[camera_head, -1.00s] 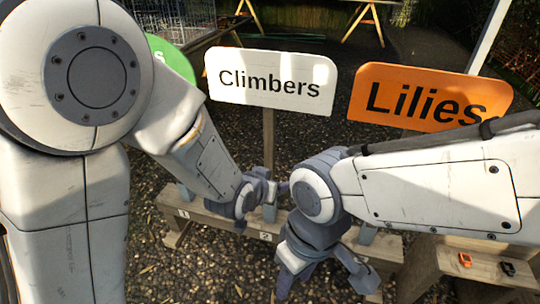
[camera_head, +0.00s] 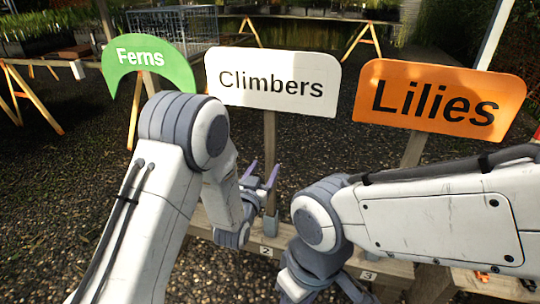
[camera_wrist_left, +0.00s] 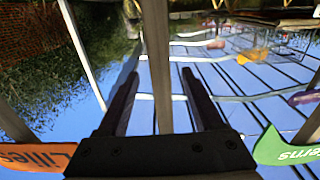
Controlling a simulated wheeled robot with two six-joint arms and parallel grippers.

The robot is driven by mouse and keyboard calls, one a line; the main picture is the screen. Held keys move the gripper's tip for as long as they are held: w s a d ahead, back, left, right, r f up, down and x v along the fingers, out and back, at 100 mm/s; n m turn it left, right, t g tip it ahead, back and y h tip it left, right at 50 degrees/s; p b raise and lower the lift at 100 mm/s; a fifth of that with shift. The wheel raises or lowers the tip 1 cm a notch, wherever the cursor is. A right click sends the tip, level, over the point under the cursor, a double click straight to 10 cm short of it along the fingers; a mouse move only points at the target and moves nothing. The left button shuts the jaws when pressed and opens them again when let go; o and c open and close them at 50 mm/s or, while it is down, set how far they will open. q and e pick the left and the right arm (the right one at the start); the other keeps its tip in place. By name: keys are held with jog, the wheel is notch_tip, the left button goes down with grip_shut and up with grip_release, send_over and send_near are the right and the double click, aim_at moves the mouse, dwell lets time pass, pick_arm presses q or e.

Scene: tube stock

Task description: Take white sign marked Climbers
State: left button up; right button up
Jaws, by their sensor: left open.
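The white sign marked Climbers (camera_head: 272,82) stands upright at the centre of the head view on a wooden post (camera_head: 269,135). My left gripper (camera_head: 262,174) is open at the lower part of this post. In the left wrist view, which is upside down, the post (camera_wrist_left: 158,60) runs between the two spread fingers of the gripper (camera_wrist_left: 160,95), with gaps on both sides. The sign's board does not show there. My right wrist (camera_head: 318,275) is at the bottom of the head view, and its fingertips are cut off.
A green sign marked Ferns (camera_head: 148,64) stands left and an orange sign marked Lilies (camera_head: 437,97) stands right. The posts rise from a low wooden rack (camera_head: 390,265) with numbered places. Trestles and a wire cage (camera_head: 172,25) stand behind on gravel.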

aim_at(269, 121)
pick_arm(q)
jog(key=shift+x, duration=2.5)
grip_shut()
jog(key=shift+r+p, duration=3.85)
jog(key=shift+r, duration=2.5)
